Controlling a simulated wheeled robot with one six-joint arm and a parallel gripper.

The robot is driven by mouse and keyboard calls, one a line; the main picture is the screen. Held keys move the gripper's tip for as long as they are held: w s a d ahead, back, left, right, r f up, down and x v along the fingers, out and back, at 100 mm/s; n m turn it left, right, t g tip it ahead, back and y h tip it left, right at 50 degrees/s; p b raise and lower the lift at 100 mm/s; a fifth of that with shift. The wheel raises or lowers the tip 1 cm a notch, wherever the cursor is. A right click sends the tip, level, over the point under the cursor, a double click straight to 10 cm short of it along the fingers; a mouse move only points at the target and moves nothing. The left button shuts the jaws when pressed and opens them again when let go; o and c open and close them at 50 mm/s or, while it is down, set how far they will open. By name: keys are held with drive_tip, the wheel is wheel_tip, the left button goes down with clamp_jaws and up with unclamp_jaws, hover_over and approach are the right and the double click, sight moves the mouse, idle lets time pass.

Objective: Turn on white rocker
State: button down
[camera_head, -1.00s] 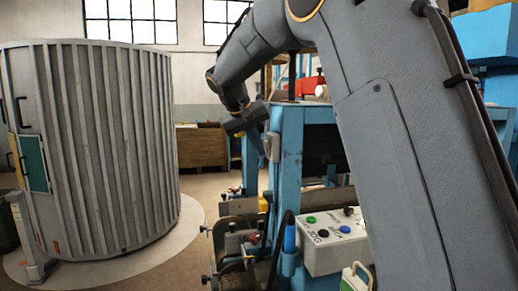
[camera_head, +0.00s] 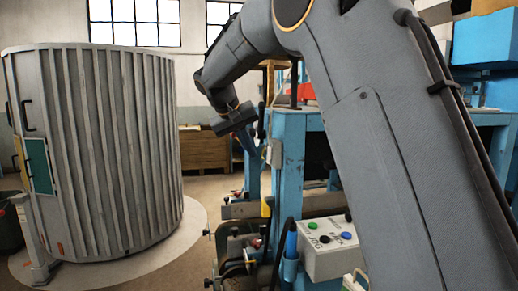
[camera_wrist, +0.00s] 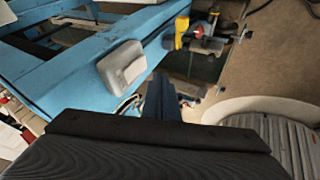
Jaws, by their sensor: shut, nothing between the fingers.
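A pale switch box (camera_wrist: 122,66) with a raised panel, apparently the white rocker, is fixed to a blue machine beam in the wrist view. Its on or off position is too small to tell. In the head view, a small pale box (camera_head: 273,152) sits on the blue machine's near post, just right of my gripper. My gripper (camera_head: 253,152) points downward with its fingers together and empty. In the wrist view its dark fingers (camera_wrist: 160,88) show right of and below the switch box, apparently apart from it.
The blue machine frame (camera_head: 290,175) stands right of my gripper. A white control box (camera_head: 328,246) with green, black and blue buttons is lower down. A large ribbed grey cylinder (camera_head: 100,150) stands at left. Open floor lies between cylinder and machine.

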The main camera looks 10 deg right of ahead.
drive_tip(key=b+v, duration=0.3)
drive_tip(key=v, duration=0.7)
drive_tip(key=shift+a, duration=0.2)
drive_tip(key=f+b, duration=0.1)
drive_tip(key=b, duration=0.5)
drive_tip(key=shift+w+a+f, duration=0.1)
drive_tip(key=shift+w, duration=0.05)
drive_tip(key=shift+b, duration=0.45)
